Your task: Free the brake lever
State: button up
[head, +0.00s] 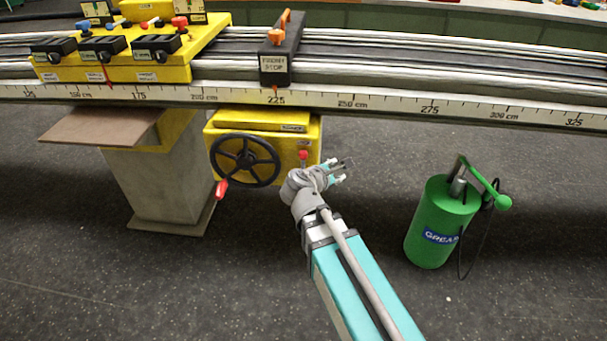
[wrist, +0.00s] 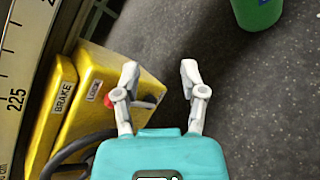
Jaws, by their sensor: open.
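A yellow box (head: 264,120) hangs under the rail and carries a small lever with a red knob (head: 303,155) on its right front. In the wrist view the red knob (wrist: 108,101) shows partly behind the left finger, beside a label that seems to read LOCK (wrist: 95,90). A BRAKE label (wrist: 63,97) is on the box's upper part. My gripper (head: 343,172) is open and empty, just right of the box in the head view. In the wrist view its fingertips (wrist: 159,72) stand apart, the left one over the box's edge. Whether it touches the lever, I cannot tell.
A black handwheel (head: 245,160) with a red handle (head: 221,189) is left of the lever. A green grease can (head: 430,222) stands on the floor to the right. The scaled rail (head: 400,103) runs overhead with an orange-handled stop (head: 281,50). The floor between is clear.

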aim_at(303, 161)
jog(key=a+f+n+t+y+b, duration=0.1)
jog(key=a+f+n+t+b, duration=0.2)
jog(key=a+f+n+b, duration=0.1)
jog(key=a+f+n+t+y+b, duration=0.2)
jog(key=a+f+n+t+b, duration=0.1)
jog(key=a+n+b, duration=0.4)
jog(key=a+f+b, duration=0.1)
jog(key=a+b, duration=0.1)
jog(key=b, duration=0.1)
jog(key=shift+a+f+n, duration=0.2)
jog(key=shift+f+n, duration=0.1)
jog(key=x, duration=1.3)
jog(key=shift+w+d, duration=0.1)
jog(key=shift+w, duration=0.2)
jog(key=shift+c, duration=0.3)
grip_shut()
